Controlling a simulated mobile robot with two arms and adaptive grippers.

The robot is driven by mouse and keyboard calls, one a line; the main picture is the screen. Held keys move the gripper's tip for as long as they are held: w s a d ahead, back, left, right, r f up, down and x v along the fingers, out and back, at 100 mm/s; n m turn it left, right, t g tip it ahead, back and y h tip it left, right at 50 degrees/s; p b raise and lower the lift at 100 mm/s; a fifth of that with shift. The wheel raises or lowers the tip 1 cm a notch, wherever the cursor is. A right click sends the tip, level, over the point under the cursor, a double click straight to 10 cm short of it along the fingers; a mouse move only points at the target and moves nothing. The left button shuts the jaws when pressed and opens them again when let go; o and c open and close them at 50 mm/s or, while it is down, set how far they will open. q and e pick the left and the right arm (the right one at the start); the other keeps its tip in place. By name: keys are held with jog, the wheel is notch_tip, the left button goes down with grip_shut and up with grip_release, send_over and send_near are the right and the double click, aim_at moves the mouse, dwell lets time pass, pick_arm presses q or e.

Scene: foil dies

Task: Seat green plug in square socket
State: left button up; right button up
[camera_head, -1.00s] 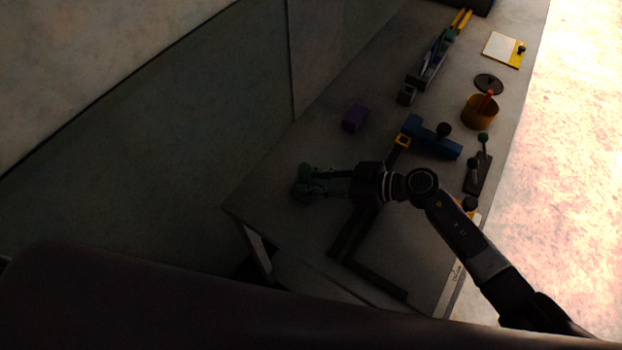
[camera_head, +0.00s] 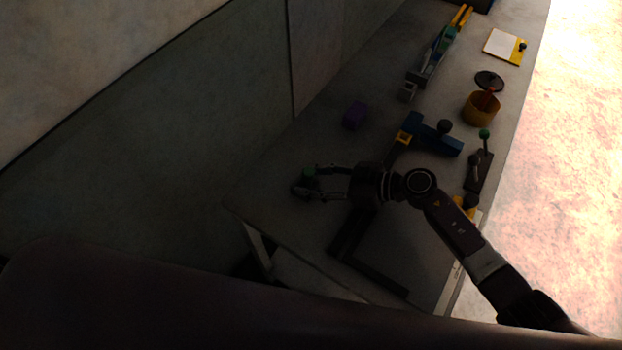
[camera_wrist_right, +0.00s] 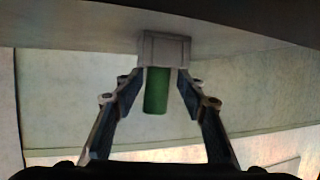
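The green plug (camera_head: 308,172) stands at the near left end of the bench, at a small dark block (camera_head: 299,190) that looks like the socket. In the right wrist view the green plug (camera_wrist_right: 157,91) runs straight into a grey square block (camera_wrist_right: 165,47); its inner end is hidden there. My right gripper (camera_head: 313,183) reaches in from the right. Its fingers are spread on both sides of the plug, with gaps visible between plug and fingers in the wrist view. The fingertips lie close to the block; contact cannot be told. My left gripper is not in view.
A purple block (camera_head: 354,115), a small grey block with a hole (camera_head: 407,91) and a blue fixture (camera_head: 432,138) stand farther along the bench. A yellow cup (camera_head: 480,109) and a lever unit (camera_head: 479,171) are at the right. A dark angled frame (camera_head: 366,267) lies near the front.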

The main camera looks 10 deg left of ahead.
jog(key=shift+s+d+f, duration=0.1)
jog(key=shift+f, duration=0.15)
jog(key=shift+d, duration=0.3)
jog(key=v, duration=1.1)
jog(key=shift+d+r, duration=0.1)
jog(key=shift+r, duration=0.2)
